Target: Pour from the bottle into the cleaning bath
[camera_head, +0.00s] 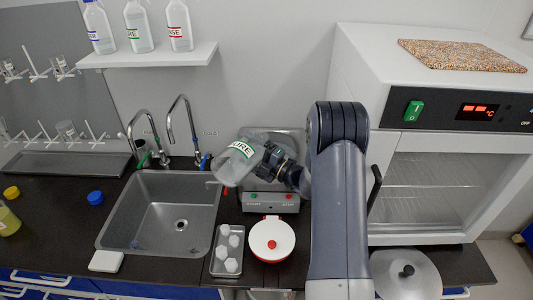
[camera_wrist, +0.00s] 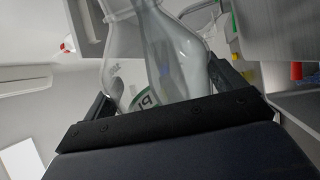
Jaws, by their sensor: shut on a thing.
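My gripper (camera_head: 268,162) is shut on a clear bottle (camera_head: 234,168) with a green-lettered label that partly reads "URE". The bottle is strongly tilted, above the left side of the cleaning bath and close to the sink's right edge. The cleaning bath (camera_head: 270,203) is a grey box with a green and a red button on its front. The bottle and gripper hide most of its opening. In the wrist view the bottle (camera_wrist: 160,60) fills the space between the fingers. I cannot see any liquid stream.
The sink (camera_head: 125,212) with two taps lies left of the bath. A tray of white pieces (camera_head: 227,250) and a red-and-white round container (camera_head: 271,240) stand in front. The oven (camera_head: 440,180) is at right. Several bottles stand on the shelf (camera_head: 150,55).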

